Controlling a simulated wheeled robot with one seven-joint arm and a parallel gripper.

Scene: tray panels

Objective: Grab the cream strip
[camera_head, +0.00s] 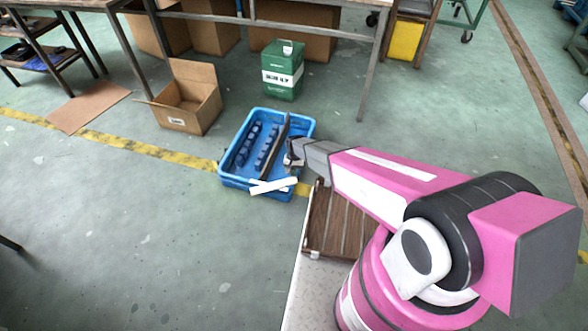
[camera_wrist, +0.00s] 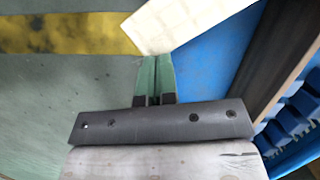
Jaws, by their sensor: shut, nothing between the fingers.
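The cream strip (camera_head: 273,187) lies across the front rim of the blue tray (camera_head: 233,181), near its right front corner. A small pale piece beside its left part shows too, and I cannot tell whether it belongs to the strip. My gripper (camera_head: 292,170) is over the right front part of the tray, close to the strip. In the wrist view the strip (camera_wrist: 185,22) crosses the top of the picture, just beyond the green fingertips (camera_wrist: 156,58). The fingers are together, with nothing between them. I cannot tell whether they touch the strip.
The tray holds dark blue toothed racks (camera_head: 248,146) and a long dark panel (camera_head: 273,145), which rises beside my gripper. A brown slatted panel (camera_head: 335,222) lies near my base. An open cardboard box (camera_head: 188,103) and a green canister (camera_head: 283,72) stand behind. Floor left of the tray is clear.

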